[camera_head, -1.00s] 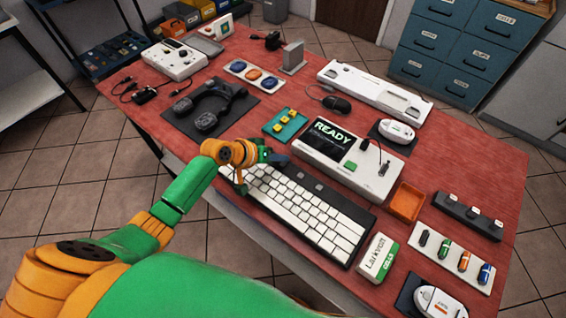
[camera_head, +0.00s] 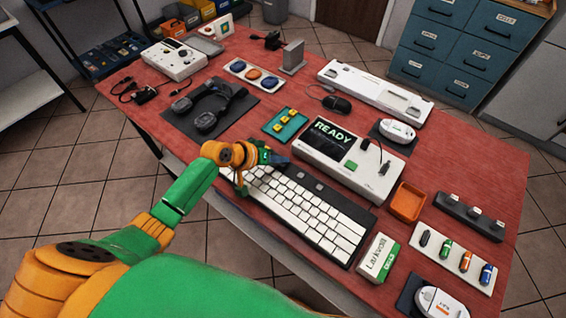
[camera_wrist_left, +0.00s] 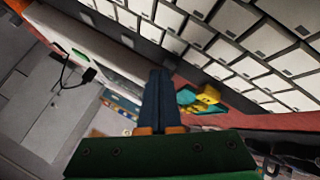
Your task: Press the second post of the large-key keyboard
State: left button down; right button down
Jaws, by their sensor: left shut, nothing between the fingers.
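The large-key keyboard (camera_head: 312,210) is dark with rows of big white keys and lies along the near edge of the red table. Its keys also fill the upper right of the left wrist view (camera_wrist_left: 240,58). My left gripper (camera_head: 284,160) is over the keyboard's far left end and hides the keys there. In the left wrist view its two dark fingers (camera_wrist_left: 158,75) are together with nothing between them. I cannot tell whether the fingertips touch a key. My right gripper is not in view.
Behind the keyboard stand a white console with a READY screen (camera_head: 340,167) and a teal pad with yellow blocks (camera_head: 276,126). A headset (camera_head: 208,119) lies on a dark mat to the left. A white-green box (camera_head: 378,262) and an orange tray (camera_head: 409,189) are to the right.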

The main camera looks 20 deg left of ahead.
aim_at(280, 167)
pick_arm(q)
jog(key=shift+f, duration=0.35)
dwell(0.5)
jog(key=shift+r+p, duration=0.65)
jog(key=shift+r, duration=0.15)
jog(key=shift+r, duration=0.1)
notch_tip(280, 167, up, 5)
jog(key=p, duration=0.5)
